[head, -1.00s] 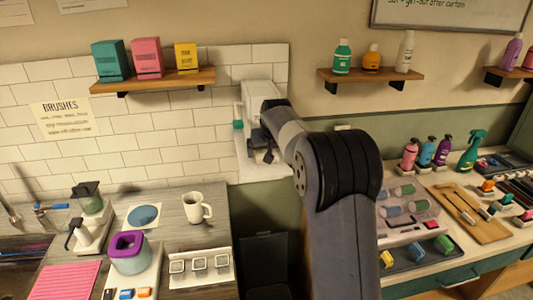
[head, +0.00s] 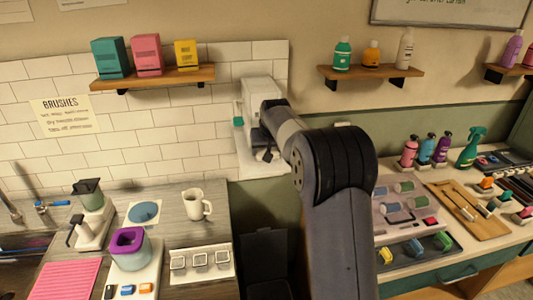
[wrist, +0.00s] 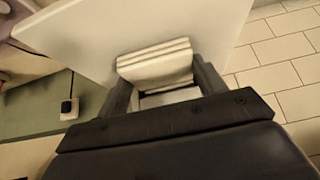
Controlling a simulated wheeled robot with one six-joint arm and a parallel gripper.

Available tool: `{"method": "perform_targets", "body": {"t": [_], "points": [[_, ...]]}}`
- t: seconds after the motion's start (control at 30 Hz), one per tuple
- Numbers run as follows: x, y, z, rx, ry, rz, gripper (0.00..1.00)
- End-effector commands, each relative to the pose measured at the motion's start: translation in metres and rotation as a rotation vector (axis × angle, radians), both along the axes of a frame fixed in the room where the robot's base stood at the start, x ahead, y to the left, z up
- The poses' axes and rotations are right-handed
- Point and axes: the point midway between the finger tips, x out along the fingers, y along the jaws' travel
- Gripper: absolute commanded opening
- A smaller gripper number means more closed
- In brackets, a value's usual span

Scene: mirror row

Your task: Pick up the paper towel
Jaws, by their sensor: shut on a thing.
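The paper towel (wrist: 155,62) is a white folded stack of layers, between my gripper's two dark fingers in the wrist view. My gripper (wrist: 162,80) is shut on it. A large pale panel (wrist: 90,28) lies right behind the towel. In the head view a white dispenser-like box (head: 257,88) is on the tiled wall, and my arm reaches up to it. My arm hides much of the gripper there, and the towel cannot be made out.
A shelf (head: 160,82) with boxes is to the left, and another shelf (head: 365,73) with bottles to the right. A white mug (head: 196,205) stands on the left counter. Several bottles stand on the right counter. A dark bin (head: 265,262) is below.

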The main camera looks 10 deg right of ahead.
Motion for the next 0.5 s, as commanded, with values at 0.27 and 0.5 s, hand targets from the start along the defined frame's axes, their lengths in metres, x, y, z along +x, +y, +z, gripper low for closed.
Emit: {"method": "perform_targets", "body": {"t": [0.27,0.5], "points": [[-0.001,0.0,0.001,0.0,-0.001,0.0,0.45],[-0.003,0.0,0.02,0.0,-0.005,0.0,0.45]]}}
